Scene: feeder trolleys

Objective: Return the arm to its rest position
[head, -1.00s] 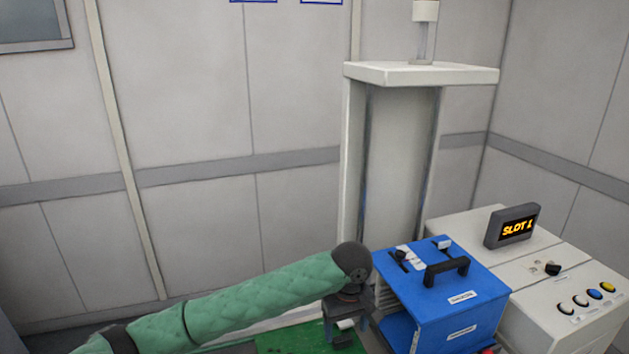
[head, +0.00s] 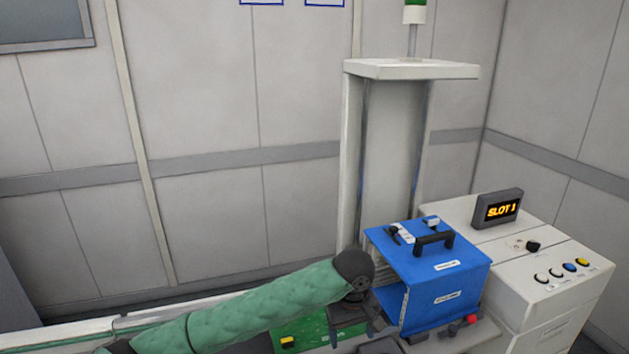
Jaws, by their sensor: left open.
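My left arm, in a green quilted sleeve, comes in from the lower left of the head view. My left gripper (head: 357,325) is at its end, pointing down, with its jaws open and nothing seen between them. It is just left of a blue feeder box (head: 432,272) with a black handle on top. The gripper hangs over or near a green surface (head: 300,333); whether it touches is unclear. My right gripper is not in view.
A red knob (head: 471,320) sits in front. A tall white column (head: 410,69) with a green-topped signal light (head: 414,12) rises behind. The wall side at left is open.

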